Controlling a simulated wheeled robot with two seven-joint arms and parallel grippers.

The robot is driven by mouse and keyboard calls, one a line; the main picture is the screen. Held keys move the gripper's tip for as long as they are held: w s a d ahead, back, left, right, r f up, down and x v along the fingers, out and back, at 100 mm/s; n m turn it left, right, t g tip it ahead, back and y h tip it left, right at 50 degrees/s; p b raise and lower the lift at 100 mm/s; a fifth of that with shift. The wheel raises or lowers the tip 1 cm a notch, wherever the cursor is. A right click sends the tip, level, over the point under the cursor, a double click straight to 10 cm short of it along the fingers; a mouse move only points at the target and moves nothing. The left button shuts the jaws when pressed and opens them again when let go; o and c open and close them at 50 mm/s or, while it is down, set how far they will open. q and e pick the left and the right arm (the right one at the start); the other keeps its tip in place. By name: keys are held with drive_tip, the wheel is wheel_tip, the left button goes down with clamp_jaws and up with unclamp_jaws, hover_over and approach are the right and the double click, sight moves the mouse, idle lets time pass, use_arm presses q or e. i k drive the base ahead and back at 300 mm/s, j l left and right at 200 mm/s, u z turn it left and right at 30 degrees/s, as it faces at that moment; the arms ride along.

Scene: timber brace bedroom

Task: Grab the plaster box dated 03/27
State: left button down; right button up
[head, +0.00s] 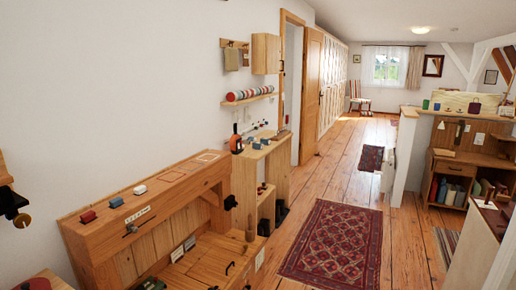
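I cannot make out a plaster box dated 03/27; no date is readable in the head view. Three small box-like items sit in a row on the top ledge of a wooden bench at the lower left: a red one (88,216), a blue one (117,202) and a white one (139,189). Whether any is a plaster box I cannot tell. Neither of my grippers shows in the head view.
The wooden bench (190,200) stands along the left wall, with a shelf unit (247,175) beyond it. A patterned red rug (335,245) lies on the open plank floor (405,250).

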sight(259, 146)
drive_tip(key=i+l, duration=0.25)
drive_tip(key=i, duration=0.2)
drive_tip(key=i+l, duration=0.2)
drive_tip(key=i, duration=0.3)
drive_tip(key=i+l, duration=0.25)
drive_tip(key=i, duration=0.2)
drive_tip(key=i+l, duration=0.25)
drive_tip(key=i, duration=0.25)
drive_tip(key=i+l, duration=0.2)
drive_tip(key=i, duration=0.25)
drive_tip(key=l+z, duration=0.05)
